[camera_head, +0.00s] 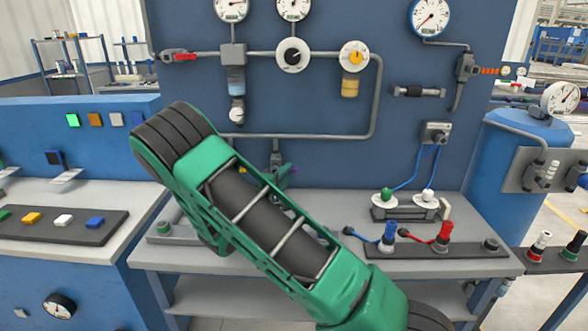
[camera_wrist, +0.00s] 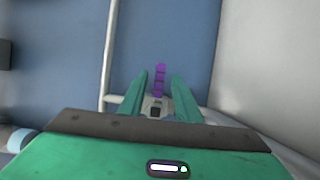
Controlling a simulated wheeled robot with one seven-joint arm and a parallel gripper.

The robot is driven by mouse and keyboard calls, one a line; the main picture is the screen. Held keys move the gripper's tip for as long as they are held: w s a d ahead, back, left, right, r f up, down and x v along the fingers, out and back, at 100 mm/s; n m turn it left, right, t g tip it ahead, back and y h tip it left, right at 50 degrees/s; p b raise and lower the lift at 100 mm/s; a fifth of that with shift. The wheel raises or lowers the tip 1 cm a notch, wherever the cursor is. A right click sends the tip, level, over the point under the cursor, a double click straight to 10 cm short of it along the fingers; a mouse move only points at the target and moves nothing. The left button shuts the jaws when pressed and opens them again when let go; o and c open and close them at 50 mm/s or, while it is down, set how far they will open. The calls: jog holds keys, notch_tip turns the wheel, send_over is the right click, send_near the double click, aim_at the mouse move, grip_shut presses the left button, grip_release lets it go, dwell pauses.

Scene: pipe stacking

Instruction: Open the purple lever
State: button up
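The purple lever (camera_wrist: 160,79) stands upright in the wrist view, rising from a grey valve fitting (camera_wrist: 156,107). My gripper (camera_wrist: 160,76) is open, with one green finger to the left of the lever and one to the right. Gaps show on both sides of the lever; how deep it sits between the fingers is hard to tell. In the head view my green arm covers much of the middle. Only a small purple bit of the lever (camera_head: 293,170) shows beside my gripper (camera_head: 285,176), low on the blue panel.
The blue panel (camera_head: 410,150) carries grey pipes, gauges and a red-handled valve (camera_head: 185,57). The grey workbench (camera_head: 330,215) below holds a rack with blue and red plugs (camera_head: 440,250). A white pipe (camera_wrist: 107,60) runs left of the lever in the wrist view.

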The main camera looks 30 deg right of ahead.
jog(key=x, duration=0.6)
jog(key=shift+w+d, duration=0.15)
jog(key=shift+d, duration=0.25)
grip_shut()
jog(key=shift+d, duration=0.2)
